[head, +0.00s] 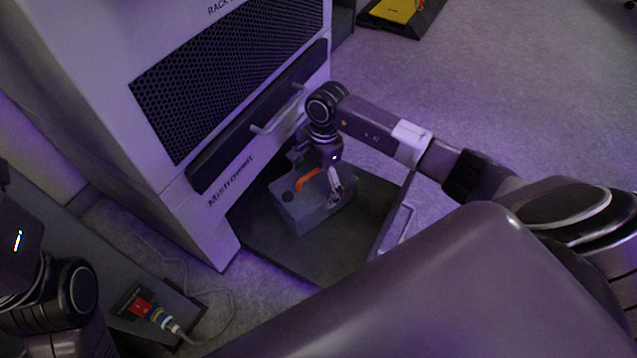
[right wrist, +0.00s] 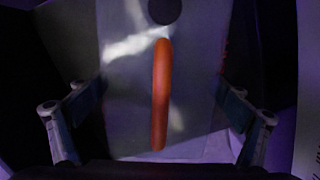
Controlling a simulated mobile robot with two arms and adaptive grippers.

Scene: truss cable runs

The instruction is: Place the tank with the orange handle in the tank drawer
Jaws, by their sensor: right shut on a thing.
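The grey tank (head: 318,212) with its orange handle (head: 307,181) and dark round cap is inside the open tank drawer (head: 262,238) at the foot of the white cabinet. It looks upright; I cannot tell for sure whether its base rests on the drawer floor. My right gripper (head: 317,181) is over the tank's top and shut on it. In the right wrist view the tank (right wrist: 125,125) fills the middle, with the handle (right wrist: 160,95) upright between my widely spaced fingers. My left arm shows at the left edge, but its gripper fingers do not show.
The white cabinet (head: 120,90) with a black mesh panel (head: 230,75) and a closed upper drawer's handle (head: 280,110) stands just left of my right arm. A red switch and cable plug (head: 150,311) lie lower left. A yellow item (head: 396,10) is at the back. Open floor lies right.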

